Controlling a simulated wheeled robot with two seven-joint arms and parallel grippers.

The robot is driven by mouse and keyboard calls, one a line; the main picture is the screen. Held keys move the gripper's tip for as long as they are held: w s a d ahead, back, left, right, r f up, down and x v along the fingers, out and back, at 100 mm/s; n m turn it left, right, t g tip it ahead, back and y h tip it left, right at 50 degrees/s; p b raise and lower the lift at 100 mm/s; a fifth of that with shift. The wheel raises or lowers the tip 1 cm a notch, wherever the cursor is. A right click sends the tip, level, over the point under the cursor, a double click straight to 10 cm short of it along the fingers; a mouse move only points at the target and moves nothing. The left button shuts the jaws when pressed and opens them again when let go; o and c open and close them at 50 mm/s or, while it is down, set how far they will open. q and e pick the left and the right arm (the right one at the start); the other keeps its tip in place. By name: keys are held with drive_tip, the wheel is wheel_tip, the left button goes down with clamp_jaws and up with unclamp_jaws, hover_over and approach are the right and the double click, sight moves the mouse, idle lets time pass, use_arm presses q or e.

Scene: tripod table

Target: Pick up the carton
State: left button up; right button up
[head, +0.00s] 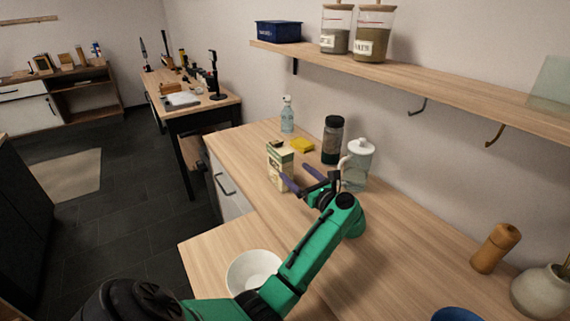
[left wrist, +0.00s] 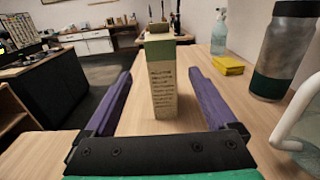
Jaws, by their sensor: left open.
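The carton (head: 280,168) is a tall green and cream box standing upright on the wooden counter in the head view. In the left wrist view the carton (left wrist: 162,85) stands straight ahead, between the lines of the two purple fingers. My left gripper (head: 302,185) is open, with its fingers beside the carton's near right side in the head view. In the left wrist view my left gripper (left wrist: 162,85) has one finger on each side of the carton, with a visible gap at both. My right gripper is not in view.
A clear pitcher (head: 357,165) stands close to the right of my gripper. A dark bottle (head: 332,140), a yellow sponge (head: 302,145) and a spray bottle (head: 287,115) stand behind. A white bowl (head: 254,270) is on the near counter. A shelf (head: 430,82) runs above.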

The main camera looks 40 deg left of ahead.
sight(286, 164)
use_arm(q)
drive_tip(key=x, duration=0.4)
drive_tip(key=shift+s+a, duration=0.25)
drive_tip(key=x, duration=0.2)
drive_tip(key=b+x, duration=0.1)
drive_tip(key=x, duration=0.2)
drive_tip(key=shift+w+a+f, duration=0.1)
drive_tip(key=shift+w, duration=0.35)
drive_tip(key=shift+w+a, duration=0.1)
drive_tip(key=shift+a, duration=0.35)
drive_tip(key=shift+d, duration=0.1)
drive_tip(key=c, duration=0.4)
clamp_jaws()
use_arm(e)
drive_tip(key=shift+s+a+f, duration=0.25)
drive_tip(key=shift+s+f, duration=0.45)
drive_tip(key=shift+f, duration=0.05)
